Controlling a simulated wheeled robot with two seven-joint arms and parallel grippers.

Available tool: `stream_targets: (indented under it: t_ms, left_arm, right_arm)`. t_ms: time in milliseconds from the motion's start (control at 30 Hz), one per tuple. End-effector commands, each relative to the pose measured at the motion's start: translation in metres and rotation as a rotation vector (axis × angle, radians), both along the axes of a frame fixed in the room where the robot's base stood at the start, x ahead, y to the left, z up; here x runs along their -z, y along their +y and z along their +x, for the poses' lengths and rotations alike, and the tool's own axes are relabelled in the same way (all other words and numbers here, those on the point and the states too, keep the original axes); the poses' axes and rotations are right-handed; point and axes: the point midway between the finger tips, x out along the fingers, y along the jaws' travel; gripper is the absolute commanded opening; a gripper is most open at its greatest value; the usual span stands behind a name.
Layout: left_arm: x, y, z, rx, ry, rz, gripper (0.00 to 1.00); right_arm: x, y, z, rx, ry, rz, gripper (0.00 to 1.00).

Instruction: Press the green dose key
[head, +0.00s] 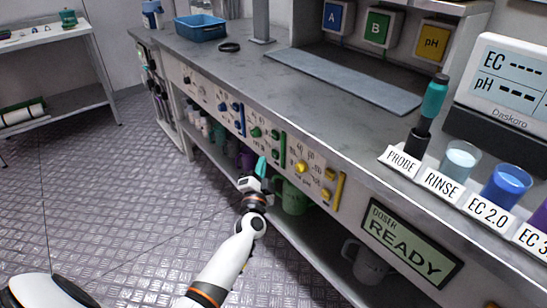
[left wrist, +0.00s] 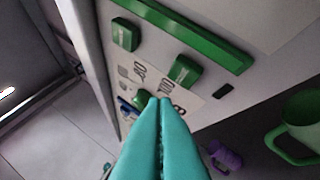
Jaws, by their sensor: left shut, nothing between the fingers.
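The doser's front panel carries a green group of keys (head: 256,132) with a green bar (head: 283,145) beside it. In the left wrist view two green keys show clearly, one near the top left (left wrist: 125,33) and one just above the fingertips (left wrist: 183,71), with the green bar (left wrist: 190,35) alongside. Another green piece is partly hidden behind the fingertips. My left gripper (head: 261,165) is shut and empty, its teal fingertips (left wrist: 160,100) close to the panel near printed numbers. I cannot tell whether they touch it. My right gripper is not in view.
Blue keys (head: 238,120) and yellow keys (head: 301,168) flank the green group. The doser display (head: 408,243) reads READY. A green mug (head: 292,197) stands on the shelf below, near my gripper. Cups and a probe (head: 433,100) stand on the counter.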

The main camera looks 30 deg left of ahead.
Motion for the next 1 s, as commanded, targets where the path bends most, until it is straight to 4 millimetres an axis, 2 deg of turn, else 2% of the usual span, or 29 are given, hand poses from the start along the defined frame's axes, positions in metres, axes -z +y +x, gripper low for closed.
stream_targets:
  t_ms: [233, 1000]
  left_arm:
    - [-0.0008, -0.0056, 0.0123, -0.001, -0.001, 0.000, 0.00]
    - [-0.0005, -0.0055, 0.0126, 0.000, 0.000, 0.000, 0.00]
  right_arm:
    - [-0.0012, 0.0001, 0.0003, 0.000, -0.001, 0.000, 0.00]
    - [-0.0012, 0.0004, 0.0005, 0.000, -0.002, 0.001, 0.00]
